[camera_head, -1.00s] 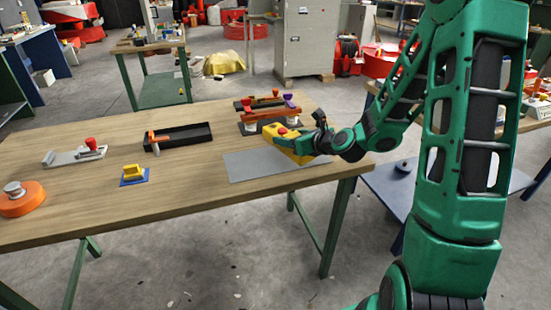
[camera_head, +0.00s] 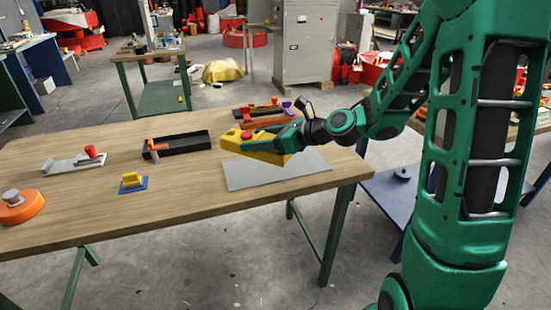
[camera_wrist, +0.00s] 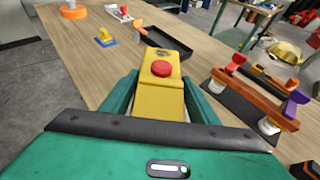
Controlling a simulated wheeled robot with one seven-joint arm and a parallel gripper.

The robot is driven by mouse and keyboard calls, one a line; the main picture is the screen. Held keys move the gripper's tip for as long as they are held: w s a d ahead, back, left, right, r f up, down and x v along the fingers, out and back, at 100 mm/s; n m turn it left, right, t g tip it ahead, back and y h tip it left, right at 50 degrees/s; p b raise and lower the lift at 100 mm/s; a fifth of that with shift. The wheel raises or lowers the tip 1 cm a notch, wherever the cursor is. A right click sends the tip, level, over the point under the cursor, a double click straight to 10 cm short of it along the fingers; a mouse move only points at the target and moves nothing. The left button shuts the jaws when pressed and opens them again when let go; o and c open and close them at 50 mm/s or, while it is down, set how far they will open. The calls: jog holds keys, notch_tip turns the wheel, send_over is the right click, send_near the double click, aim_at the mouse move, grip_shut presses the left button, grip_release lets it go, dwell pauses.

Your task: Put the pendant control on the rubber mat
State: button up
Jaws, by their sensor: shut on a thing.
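The pendant control (camera_head: 256,143) is a yellow box with a red button on top. My gripper (camera_head: 268,140) is shut on it, and in the head view it shows over the left back part of the rubber mat. The wrist view shows the yellow pendant control (camera_wrist: 158,88) between my two green fingers (camera_wrist: 160,98), its far end pointing away from my gripper. The rubber mat (camera_head: 280,176) is a flat grey sheet near the right end of the wooden table. The head view does not clearly show a gap under the pendant control. The mat cannot be made out in the wrist view.
A black tray with an orange-handled tool (camera_head: 182,143) lies left of the mat. A rack with orange and purple handles (camera_head: 268,111) stands behind it. A yellow block on a blue base (camera_head: 133,183) and an orange round magnet (camera_head: 18,207) are further left. Bare wood (camera_head: 185,190) lies between.

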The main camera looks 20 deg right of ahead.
jog(key=w+d+f, duration=0.1)
jog(key=d, duration=0.1)
jog(key=w+d+f, duration=0.1)
jog(key=d+f, duration=0.1)
jog(key=w+d+f, duration=0.1)
jog(key=d, duration=0.2)
jog(key=shift+f, duration=2.3)
jog(key=o, duration=1.3)
jog(key=shift+f, duration=0.1)
jog(key=v, duration=1.2)
